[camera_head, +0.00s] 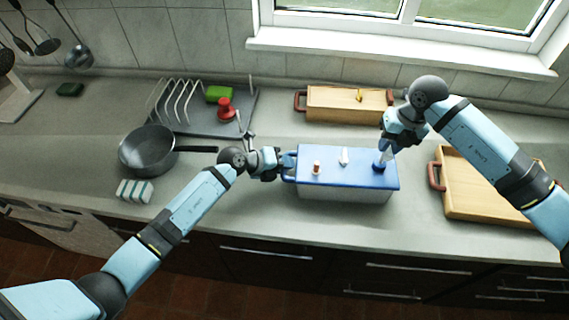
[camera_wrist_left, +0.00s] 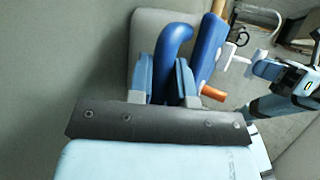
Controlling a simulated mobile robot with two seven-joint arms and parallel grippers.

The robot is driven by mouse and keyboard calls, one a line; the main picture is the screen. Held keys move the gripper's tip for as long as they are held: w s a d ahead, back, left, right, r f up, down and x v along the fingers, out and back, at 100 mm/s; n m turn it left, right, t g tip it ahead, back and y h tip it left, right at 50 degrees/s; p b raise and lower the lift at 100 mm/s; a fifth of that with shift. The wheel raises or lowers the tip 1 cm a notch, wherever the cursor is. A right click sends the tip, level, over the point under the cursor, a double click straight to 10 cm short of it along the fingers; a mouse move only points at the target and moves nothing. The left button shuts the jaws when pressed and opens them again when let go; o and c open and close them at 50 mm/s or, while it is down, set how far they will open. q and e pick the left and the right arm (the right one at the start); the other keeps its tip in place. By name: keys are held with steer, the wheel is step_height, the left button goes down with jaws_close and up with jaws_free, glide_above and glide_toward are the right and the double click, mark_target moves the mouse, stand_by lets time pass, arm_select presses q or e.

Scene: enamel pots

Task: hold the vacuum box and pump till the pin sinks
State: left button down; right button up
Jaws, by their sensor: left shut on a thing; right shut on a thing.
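The vacuum box (camera_head: 345,190) is pale with a blue lid (camera_head: 335,170) and stands on the counter. An orange-brown pin (camera_head: 316,167) stands up from the lid's left part, and a white piece (camera_head: 343,156) sits near the middle. The pin also shows in the left wrist view (camera_wrist_left: 213,93). My left gripper (camera_head: 284,160) is shut on the blue side handle (camera_wrist_left: 174,48) at the box's left end.
A wooden box (camera_head: 345,104) with red handles stands behind. A wooden tray (camera_head: 475,212) lies right, under my right arm. A dark pan (camera_head: 148,150), a sponge (camera_head: 134,190) and a dish rack (camera_head: 190,115) with a red item (camera_head: 225,110) are left. The counter's front edge is close.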

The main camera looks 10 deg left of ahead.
steer(key=shift+r, duration=0.4)
steer(key=shift+f, duration=0.1)
glide_above(380, 168)
steer(key=shift+w+f, duration=0.1)
steer(key=shift+f, duration=2.25)
steer(key=shift+r, duration=2.4)
